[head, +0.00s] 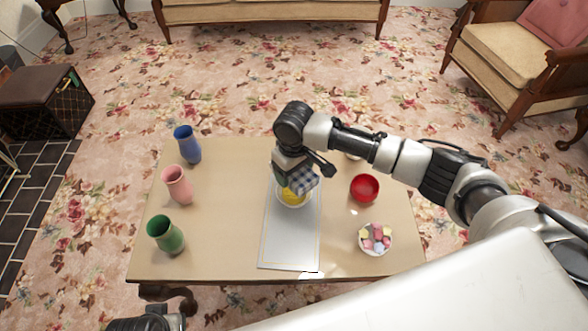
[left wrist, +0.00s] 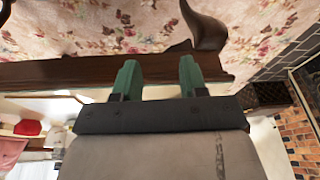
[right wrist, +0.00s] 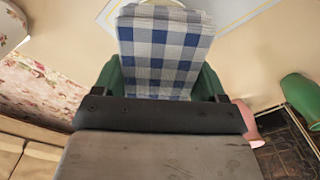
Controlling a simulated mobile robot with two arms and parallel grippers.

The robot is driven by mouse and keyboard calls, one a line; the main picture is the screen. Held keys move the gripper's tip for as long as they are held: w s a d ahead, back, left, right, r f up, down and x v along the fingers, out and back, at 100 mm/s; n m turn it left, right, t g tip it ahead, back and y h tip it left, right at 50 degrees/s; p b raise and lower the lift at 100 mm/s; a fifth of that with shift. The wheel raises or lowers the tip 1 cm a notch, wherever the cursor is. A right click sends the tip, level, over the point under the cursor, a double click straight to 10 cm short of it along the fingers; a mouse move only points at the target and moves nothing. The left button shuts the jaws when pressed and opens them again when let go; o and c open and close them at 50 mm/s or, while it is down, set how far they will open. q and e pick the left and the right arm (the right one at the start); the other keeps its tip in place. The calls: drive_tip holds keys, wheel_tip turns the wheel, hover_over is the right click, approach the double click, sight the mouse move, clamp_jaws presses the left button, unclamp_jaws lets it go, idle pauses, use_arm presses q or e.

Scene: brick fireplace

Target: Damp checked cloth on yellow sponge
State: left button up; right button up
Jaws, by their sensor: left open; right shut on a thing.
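A blue and white checked cloth (head: 304,180) is held in my right gripper (head: 292,172), over a yellow sponge (head: 290,197) that lies in a pale bowl. In the right wrist view the checked cloth (right wrist: 165,50) fills the space between the green fingers and hides most of what is below. I cannot tell whether cloth and sponge touch. In the left wrist view my left gripper (left wrist: 157,80) is open and empty, by the dark wooden edge of the table. The head view barely shows the left arm, at the bottom left.
The bowl stands on a grey mat (head: 288,245) on the table. Blue (head: 187,144), pink (head: 177,185) and green (head: 165,234) vases stand at left. A red bowl (head: 365,188) and a bowl of colored pieces (head: 375,239) stand at right.

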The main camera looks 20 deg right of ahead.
use_arm(q)
drive_tip(key=b+v, duration=0.2)
drive_tip(key=v, duration=0.4)
use_arm(e)
drive_tip(key=shift+f, duration=0.8)
wheel_tip(320, 180, down, 2)
drive_tip(key=shift+f+b, duration=0.1)
drive_tip(key=shift+b, duration=1.05)
use_arm(q)
drive_tip(key=w+d+t+h+b, duration=0.1)
drive_tip(key=w+t, duration=0.3)
drive_tip(key=w, duration=0.2)
drive_tip(key=shift+d+r+t, duration=0.25)
drive_tip(key=shift+d+t, duration=0.15)
use_arm(e)
drive_tip(key=shift+f, duration=0.35)
drive_tip(key=shift+f, duration=0.5)
use_arm(q)
drive_tip(key=shift+s+a+f+g+p, duration=0.2)
drive_tip(key=shift+s+g, duration=0.25)
drive_tip(key=shift+s, duration=0.15)
drive_tip(key=shift+s+a+f+g+p, duration=0.15)
drive_tip(key=shift+s+a+f+g, duration=0.1)
drive_tip(key=shift+s+g, duration=0.3)
idle(2.3)
